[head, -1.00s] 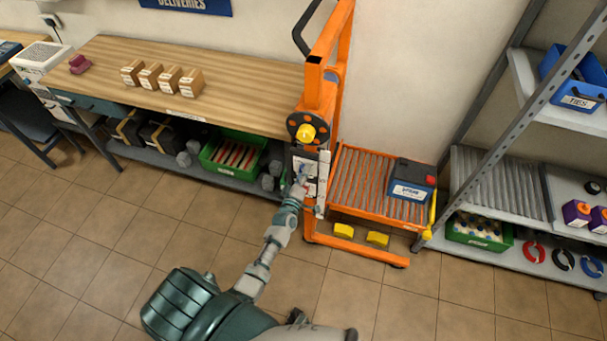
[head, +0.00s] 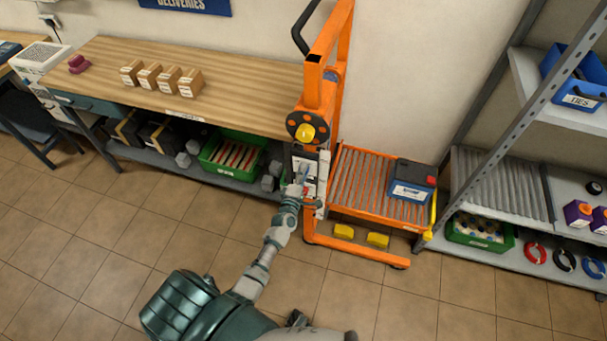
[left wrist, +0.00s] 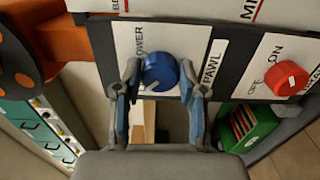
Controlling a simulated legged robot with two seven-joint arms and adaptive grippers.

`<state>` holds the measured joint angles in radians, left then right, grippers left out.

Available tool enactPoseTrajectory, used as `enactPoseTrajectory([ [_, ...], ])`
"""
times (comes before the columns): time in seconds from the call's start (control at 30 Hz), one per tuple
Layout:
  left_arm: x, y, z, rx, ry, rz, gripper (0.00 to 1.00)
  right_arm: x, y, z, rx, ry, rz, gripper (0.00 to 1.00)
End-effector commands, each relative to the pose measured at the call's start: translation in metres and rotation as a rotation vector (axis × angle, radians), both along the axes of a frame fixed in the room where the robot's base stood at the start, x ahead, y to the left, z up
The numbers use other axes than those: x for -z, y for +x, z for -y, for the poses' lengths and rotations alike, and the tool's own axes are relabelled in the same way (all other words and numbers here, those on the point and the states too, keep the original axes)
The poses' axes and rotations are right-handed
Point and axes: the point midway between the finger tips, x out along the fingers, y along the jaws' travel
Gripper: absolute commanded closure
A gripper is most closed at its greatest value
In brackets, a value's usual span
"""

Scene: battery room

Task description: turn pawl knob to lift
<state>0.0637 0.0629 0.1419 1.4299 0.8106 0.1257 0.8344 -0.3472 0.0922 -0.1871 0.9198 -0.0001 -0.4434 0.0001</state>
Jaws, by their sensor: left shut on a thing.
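The blue pawl knob (left wrist: 160,72) sits on a white plate marked PAWL, with part of a word ending in "OWER" beside it, in the left wrist view. My left gripper (left wrist: 160,92) is shut on this knob, one finger on each side. In the head view my left gripper (head: 299,183) is at the panel on the orange lift (head: 321,85), and it hides most of the knob. The word for the lift position is not readable. My right gripper is not in view.
A red ON/OFF knob (left wrist: 286,78) sits right of the pawl knob in the wrist view. A battery (head: 411,182) rests on the lift's roller platform (head: 360,180). A workbench (head: 230,80) stands left, a shelf rack (head: 500,190) right. The floor in front is clear.

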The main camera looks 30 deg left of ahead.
Motion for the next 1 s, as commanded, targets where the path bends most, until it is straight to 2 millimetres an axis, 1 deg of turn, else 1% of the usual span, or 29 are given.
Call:
enactPoseTrajectory([
  [0.03,0.004,-0.002,-0.001,-0.002,-0.005,-0.006,0.94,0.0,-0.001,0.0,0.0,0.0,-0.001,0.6],
  [0.27,0.004,-0.002,-0.001,-0.002,-0.005,-0.007,0.94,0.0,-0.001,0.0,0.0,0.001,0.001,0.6],
  [0.3,0.005,-0.002,-0.001,-0.002,-0.005,-0.007,0.55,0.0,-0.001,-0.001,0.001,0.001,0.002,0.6],
  [0.37,0.005,-0.002,-0.001,-0.002,-0.004,-0.007,0.4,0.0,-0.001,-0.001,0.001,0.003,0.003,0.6],
  [0.4,0.004,-0.002,-0.001,-0.002,-0.004,-0.007,0.34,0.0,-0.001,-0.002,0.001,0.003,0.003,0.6],
  [0.6,0.002,-0.001,0.0,-0.001,-0.003,-0.003,0.34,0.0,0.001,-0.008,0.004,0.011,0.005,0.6],
  [0.67,0.002,-0.001,0.0,-0.001,-0.003,-0.003,0.34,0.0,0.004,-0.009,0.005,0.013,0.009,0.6],
  [0.77,0.002,-0.006,0.001,0.0,-0.003,-0.003,0.34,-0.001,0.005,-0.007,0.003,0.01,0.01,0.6],
  [0.87,0.003,-0.019,0.004,-0.001,-0.004,-0.004,0.34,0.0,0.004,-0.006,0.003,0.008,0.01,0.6],
  [1.0,0.004,-0.049,0.011,-0.001,-0.004,-0.005,0.34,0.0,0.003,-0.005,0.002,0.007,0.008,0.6],
])
